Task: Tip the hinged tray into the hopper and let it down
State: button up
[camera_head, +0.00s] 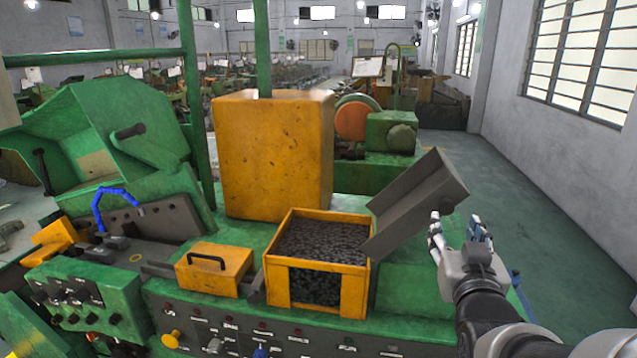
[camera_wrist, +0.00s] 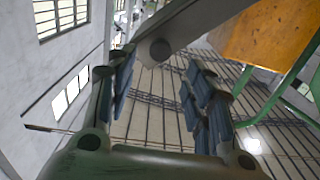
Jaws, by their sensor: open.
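The grey hinged tray (camera_head: 415,203) is tilted steeply in the head view. Its right end is raised and its left end is low at the right rim of the hopper. Its visible inside looks empty. The hopper (camera_head: 352,290) is an open yellow box filled with small dark pieces. My gripper (camera_head: 460,228) is open just below and right of the tray's raised end. In the wrist view, the tray's grey edge (camera_wrist: 195,22) crosses the top beyond my open fingers (camera_wrist: 160,68), with a round knob by the fingertips. I cannot tell whether they touch.
A tall yellow box (camera_head: 272,155) stands behind the hopper. A small yellow box with a black handle (camera_head: 213,268) sits left of it. The green machine's control panel (camera_head: 240,335) runs along the front. Clear green floor (camera_head: 560,200) lies to the right, up to the wall.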

aim_at(446, 210)
jog(key=p+x, duration=0.1)
jog(key=x, duration=0.9)
jog(key=shift+f, duration=0.2)
jog(key=shift+c, duration=0.6)
grip_shut()
